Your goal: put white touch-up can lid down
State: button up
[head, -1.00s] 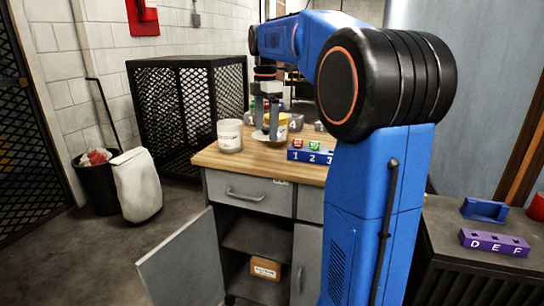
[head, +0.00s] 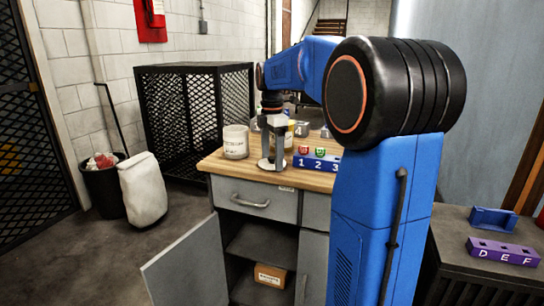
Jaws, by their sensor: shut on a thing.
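The white lid (head: 266,165) is a pale flat disc low over the front part of the wooden workbench top (head: 222,166). My gripper (head: 272,156) points down and is shut on the lid. I cannot tell whether the lid touches the wood. A white can (head: 236,142) with dark lettering stands upright on the bench, left of my gripper and apart from it. The fingers hide part of the lid and some things behind.
A blue block (head: 316,163) marked 1, 2, 3 with red and green pieces stands close right of the lid. A yellow-and-white item (head: 289,133) is behind my gripper. The cabinet door (head: 185,268) hangs open below. A purple D-E-F block (head: 503,251) lies on the right-hand bench.

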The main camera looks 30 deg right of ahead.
aim_at(272, 157)
jog(key=shift+f, duration=0.15)
jog(key=o, duration=1)
notch_tip(272, 157, up, 12)
jog(key=s+a+f+m+t, duration=0.1)
jog(key=s+a+f+m, duration=0.35)
jog(key=s, duration=0.35)
jog(key=s+a+f+m+t, duration=0.1)
jog(key=s+a+f+m, duration=0.3)
jog(key=s+a, duration=0.25)
jog(key=s+a+f+m+t, duration=0.1)
jog(key=s+f+m, duration=0.1)
jog(key=s+f, duration=0.3)
jog(key=s+a+f+m+t, duration=0.1)
jog(key=s+a+f+m, duration=0.1)
jog(key=s+f, duration=0.3)
jog(key=s+a+f+m, duration=0.1)
jog(key=s+f+m, duration=0.3)
jog(key=s+f, duration=0.1)
jog(key=shift+s+a+f+t, duration=0.35)
jog(key=shift+a+f+t, duration=0.05)
jog(key=shift+f, duration=0.1)
